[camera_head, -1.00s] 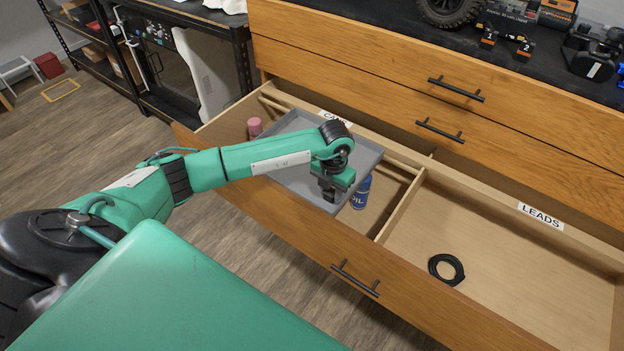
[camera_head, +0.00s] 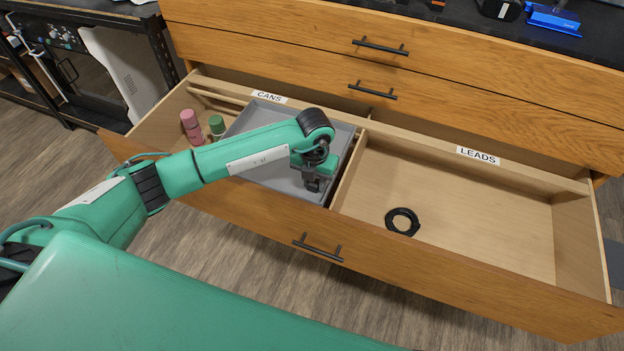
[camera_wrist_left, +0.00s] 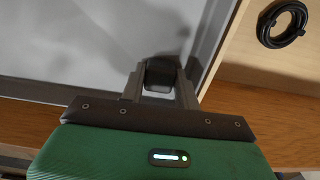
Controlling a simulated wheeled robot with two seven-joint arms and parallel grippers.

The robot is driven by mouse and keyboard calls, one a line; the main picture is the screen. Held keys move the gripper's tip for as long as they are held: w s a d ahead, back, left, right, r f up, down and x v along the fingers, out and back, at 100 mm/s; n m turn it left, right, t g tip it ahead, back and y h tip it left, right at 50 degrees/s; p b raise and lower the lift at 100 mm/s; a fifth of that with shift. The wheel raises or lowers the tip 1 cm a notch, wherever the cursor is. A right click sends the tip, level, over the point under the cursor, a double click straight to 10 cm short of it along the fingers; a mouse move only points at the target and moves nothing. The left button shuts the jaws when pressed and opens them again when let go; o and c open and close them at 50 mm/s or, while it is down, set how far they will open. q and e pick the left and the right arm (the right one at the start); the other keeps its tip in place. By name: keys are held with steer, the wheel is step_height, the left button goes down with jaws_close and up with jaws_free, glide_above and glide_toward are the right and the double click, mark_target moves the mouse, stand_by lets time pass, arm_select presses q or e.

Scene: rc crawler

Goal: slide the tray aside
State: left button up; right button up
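The grey tray (camera_head: 262,170) sits in the left compartment of the open drawer, up by the divider (camera_head: 349,172) on its right. My left gripper (camera_head: 313,185) reaches down at the tray's front right corner, and its fingers look closed together with nothing seen between them. In the left wrist view the fingertips (camera_wrist_left: 160,74) are over the tray (camera_wrist_left: 75,40), near its right wall; whether they touch the wall I cannot tell. My arm covers part of the tray. My right gripper is out of view.
A pink can (camera_head: 191,127) and a green-topped can (camera_head: 217,126) stand left of the tray under the CANS label (camera_head: 269,97). The right compartment, labelled LEADS (camera_head: 478,156), holds a black cable coil (camera_head: 402,221) and is otherwise clear.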

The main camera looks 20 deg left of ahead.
arm_select(q)
steer(key=shift+o, duration=0.6)
steer(key=shift+d, duration=0.35)
steer(key=shift+a+r, duration=0.1)
steer(key=shift+r, duration=0.35)
step_height(320, 180, up, 13)
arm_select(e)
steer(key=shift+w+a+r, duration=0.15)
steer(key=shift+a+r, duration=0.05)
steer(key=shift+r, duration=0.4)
